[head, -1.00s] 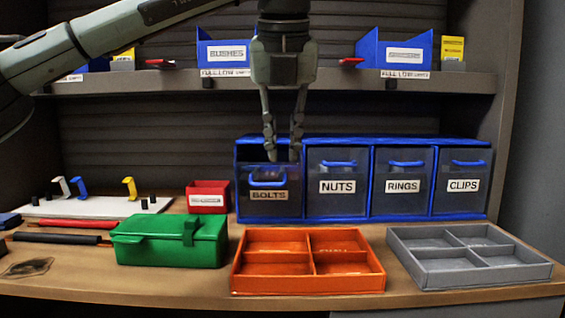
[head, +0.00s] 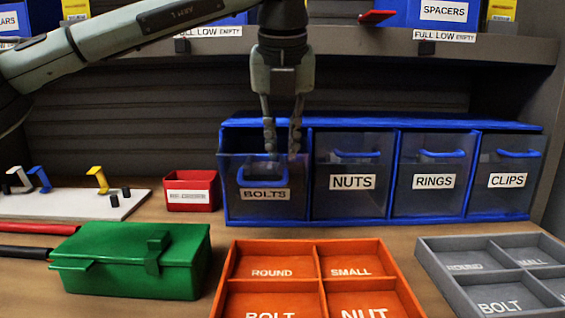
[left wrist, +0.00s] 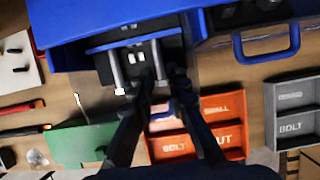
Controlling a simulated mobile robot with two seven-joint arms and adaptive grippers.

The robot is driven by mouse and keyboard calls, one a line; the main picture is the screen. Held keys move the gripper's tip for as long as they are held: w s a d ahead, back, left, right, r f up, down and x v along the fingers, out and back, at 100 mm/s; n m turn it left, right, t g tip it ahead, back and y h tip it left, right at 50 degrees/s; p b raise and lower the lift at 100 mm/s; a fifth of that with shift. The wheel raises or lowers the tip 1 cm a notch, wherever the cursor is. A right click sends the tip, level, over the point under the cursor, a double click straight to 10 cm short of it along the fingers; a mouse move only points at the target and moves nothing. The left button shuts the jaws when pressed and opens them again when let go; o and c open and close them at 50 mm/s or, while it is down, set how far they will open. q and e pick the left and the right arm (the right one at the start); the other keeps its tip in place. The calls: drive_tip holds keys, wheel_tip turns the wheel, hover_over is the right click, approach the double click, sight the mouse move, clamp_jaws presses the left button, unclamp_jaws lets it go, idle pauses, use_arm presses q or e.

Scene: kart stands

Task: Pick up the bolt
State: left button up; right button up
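The drawer labelled BOLTS (head: 264,208) is pulled out at the left end of the blue drawer cabinet (head: 375,124). My left gripper (head: 282,152) points down over its opening, with its two fingertips apart at about the height of the front's upper edge. In the left wrist view the fingers (left wrist: 163,75) reach up from below, with a gap between them. Small pale shapes show in the dark drawer there, but I cannot tell which are bolts. No bolt shows clearly between the fingers. My right gripper is not in view.
Drawers labelled NUTS (head: 352,182), RINGS (head: 433,181) and CLIPS (head: 507,180) are closed. In front are a green box (head: 135,262), an orange divided tray (head: 318,262) and a grey divided tray (head: 497,265). A small red bin (head: 191,180) stands left of the cabinet. A shelf (head: 360,43) runs above.

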use_arm(q)
drive_tip(key=shift+x, duration=1.1)
drive_tip(key=shift+w, duration=0.1)
clamp_jaws()
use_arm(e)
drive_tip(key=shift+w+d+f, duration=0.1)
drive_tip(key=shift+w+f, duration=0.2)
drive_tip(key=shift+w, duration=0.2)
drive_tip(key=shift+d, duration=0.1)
use_arm(q)
drive_tip(key=shift+r, duration=0.65)
wheel_tip(320, 180, up, 3)
drive_tip(key=shift+r, duration=0.1)
drive_tip(key=s+a+r+b, duration=0.2)
drive_tip(key=s+a+r, duration=0.4)
drive_tip(key=s+a, duration=0.2)
drive_tip(key=shift+a+r, duration=0.15)
drive_tip(key=shift+r, duration=0.05)
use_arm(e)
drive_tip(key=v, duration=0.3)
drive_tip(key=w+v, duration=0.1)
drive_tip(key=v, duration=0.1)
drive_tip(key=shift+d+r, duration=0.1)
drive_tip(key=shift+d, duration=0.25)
